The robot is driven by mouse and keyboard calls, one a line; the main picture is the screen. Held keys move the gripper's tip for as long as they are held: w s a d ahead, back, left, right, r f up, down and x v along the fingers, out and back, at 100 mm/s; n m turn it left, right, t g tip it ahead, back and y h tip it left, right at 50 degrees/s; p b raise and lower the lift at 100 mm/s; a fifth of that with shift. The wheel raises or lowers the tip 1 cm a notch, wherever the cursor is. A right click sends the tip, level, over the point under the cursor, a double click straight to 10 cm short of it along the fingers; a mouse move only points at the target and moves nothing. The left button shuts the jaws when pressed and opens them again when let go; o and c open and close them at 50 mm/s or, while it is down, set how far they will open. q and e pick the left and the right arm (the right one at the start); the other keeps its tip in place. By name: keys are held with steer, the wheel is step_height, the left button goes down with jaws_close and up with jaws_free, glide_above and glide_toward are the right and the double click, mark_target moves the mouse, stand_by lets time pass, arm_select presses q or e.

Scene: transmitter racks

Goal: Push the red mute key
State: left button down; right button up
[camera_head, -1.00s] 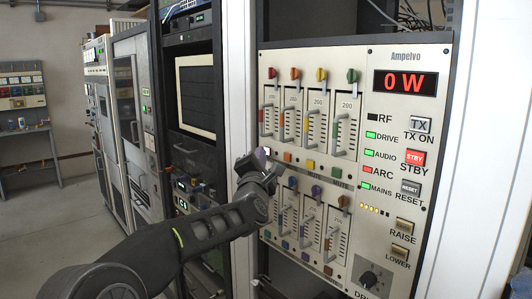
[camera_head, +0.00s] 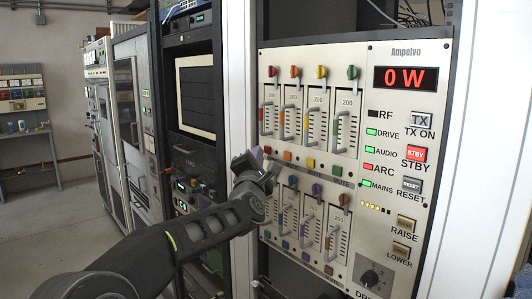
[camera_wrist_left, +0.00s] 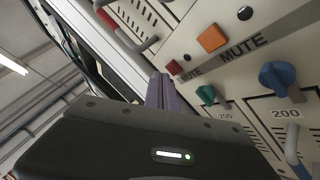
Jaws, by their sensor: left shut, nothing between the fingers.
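The red mute key (camera_wrist_left: 174,67) is a small square button on the pale panel, beside the word MUTE in the left wrist view. My left gripper (camera_wrist_left: 161,78) is shut and empty, its purple-grey fingertips just beside and below the red key in that view. A small gap shows between them, but I cannot tell the depth. In the head view my left gripper (camera_head: 257,156) is at the left edge of the panel, below the first upper slider. It hides part of the panel there. My right gripper is not in view.
An orange mute key (camera_wrist_left: 211,38) is next to the red one; it also shows in the head view (camera_head: 287,156). Slider handles (camera_head: 261,119) stick out above. A green knob (camera_wrist_left: 206,94) and a blue knob (camera_wrist_left: 277,77) stand close below. The rack's white upright (camera_head: 238,70) is left of the panel.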

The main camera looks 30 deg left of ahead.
arm_select(q)
steer(key=s+b, duration=0.1)
steer(key=s, duration=0.1)
steer(key=s+a+b, duration=0.1)
steer(key=b, duration=0.1)
steer(key=s+b, duration=0.2)
steer(key=shift+s+a, duration=0.35)
